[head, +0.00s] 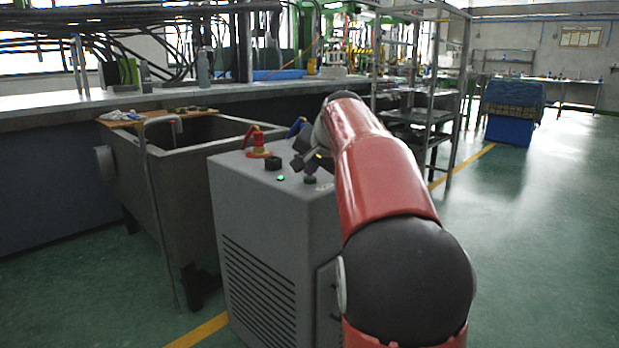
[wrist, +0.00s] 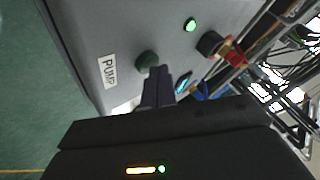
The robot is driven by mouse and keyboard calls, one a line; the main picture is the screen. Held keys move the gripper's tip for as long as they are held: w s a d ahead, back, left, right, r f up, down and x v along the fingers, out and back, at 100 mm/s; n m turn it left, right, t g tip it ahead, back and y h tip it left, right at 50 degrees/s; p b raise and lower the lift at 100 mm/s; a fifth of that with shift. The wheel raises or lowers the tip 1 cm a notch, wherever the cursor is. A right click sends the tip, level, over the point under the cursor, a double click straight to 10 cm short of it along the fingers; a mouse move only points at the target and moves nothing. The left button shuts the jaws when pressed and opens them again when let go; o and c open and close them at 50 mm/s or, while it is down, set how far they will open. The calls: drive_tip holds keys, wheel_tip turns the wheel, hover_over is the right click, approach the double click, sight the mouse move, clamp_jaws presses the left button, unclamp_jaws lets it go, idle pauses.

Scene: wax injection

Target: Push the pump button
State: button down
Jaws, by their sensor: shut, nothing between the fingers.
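The pump button is a dark green round button (wrist: 147,60) on the grey top of a machine, next to a white label (wrist: 108,71) reading PUMP. In the head view the same dark button (head: 310,180) shows near the front edge of the machine top. My gripper (wrist: 160,72) is shut and empty. Its fingertips are right beside the button in the wrist view; I cannot tell whether they touch it. In the head view my gripper (head: 303,164) is just above the button, partly hidden by my red arm.
A lit green lamp (head: 280,178), a black knob (head: 273,163) and a red-topped part (head: 259,146) are on the grey machine (head: 262,235). An open metal tank (head: 180,165) stands to its left. A metal shelf rack (head: 430,110) stands behind. Open floor lies at right.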

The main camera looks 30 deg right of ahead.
sight(311, 179)
idle(0.3)
drive_tip(key=shift+r+p, duration=0.4)
drive_tip(key=shift+p, duration=0.15)
wheel_tip(311, 179, up, 6)
drive_tip(key=p, duration=0.6)
drive_tip(key=shift+r, duration=0.1)
